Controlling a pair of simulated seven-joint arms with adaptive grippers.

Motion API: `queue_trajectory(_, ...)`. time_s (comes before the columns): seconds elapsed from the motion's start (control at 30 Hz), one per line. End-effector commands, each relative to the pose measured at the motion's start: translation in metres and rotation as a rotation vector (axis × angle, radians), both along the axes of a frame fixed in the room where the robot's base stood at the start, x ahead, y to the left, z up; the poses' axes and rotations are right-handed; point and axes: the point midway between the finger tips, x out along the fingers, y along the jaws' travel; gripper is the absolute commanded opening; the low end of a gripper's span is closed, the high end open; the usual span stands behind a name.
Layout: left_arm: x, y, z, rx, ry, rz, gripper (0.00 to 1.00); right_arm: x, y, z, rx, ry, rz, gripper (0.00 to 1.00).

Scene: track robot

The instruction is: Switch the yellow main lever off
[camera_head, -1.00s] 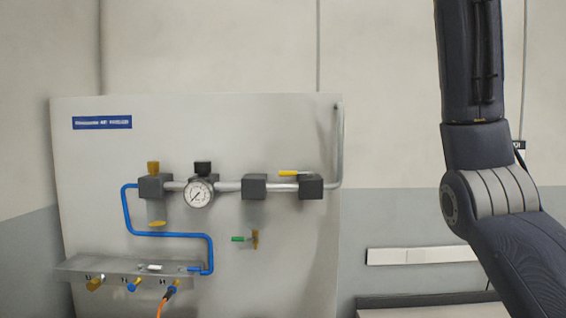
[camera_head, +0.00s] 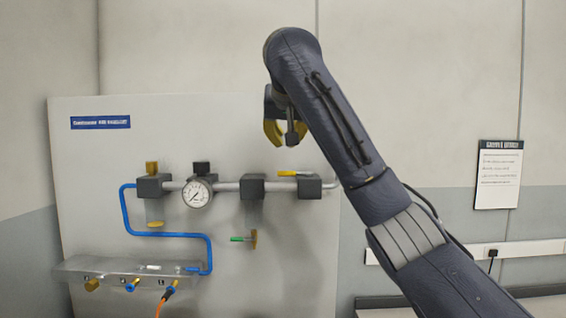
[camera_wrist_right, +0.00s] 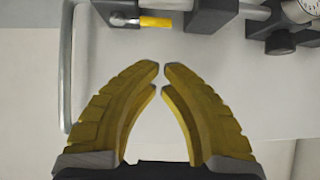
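The yellow lever (camera_head: 290,173) lies horizontal on top of the right-most dark valve block (camera_head: 309,187) on the panel's pipe. It also shows at the top of the right wrist view (camera_wrist_right: 155,22). My right gripper (camera_head: 285,140) is above the lever in the head view, fingers downward. In the right wrist view its two yellow fingers (camera_wrist_right: 161,74) have a narrow gap between their tips, with nothing between them. The fingers do not touch the lever. My left gripper is not in view.
The pressure gauge (camera_head: 197,194) and further valve blocks (camera_head: 252,187) sit left along the pipe. A green-tipped valve (camera_head: 244,239) is below. A blue hose (camera_head: 168,234) runs to a lower shelf (camera_head: 105,265). A notice (camera_head: 497,174) hangs right.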

Motion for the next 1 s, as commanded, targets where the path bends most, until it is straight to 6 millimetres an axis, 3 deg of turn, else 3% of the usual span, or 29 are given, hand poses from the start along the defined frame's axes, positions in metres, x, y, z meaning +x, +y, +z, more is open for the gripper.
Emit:
queue_trajectory(0.67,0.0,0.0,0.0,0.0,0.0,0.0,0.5,0.005,-0.002,-0.01,-0.049,0.005,-0.015,0.0)
queue_trajectory(1.0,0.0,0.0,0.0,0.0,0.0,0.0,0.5,0.035,-0.002,-0.033,-0.048,0.008,-0.017,0.0)
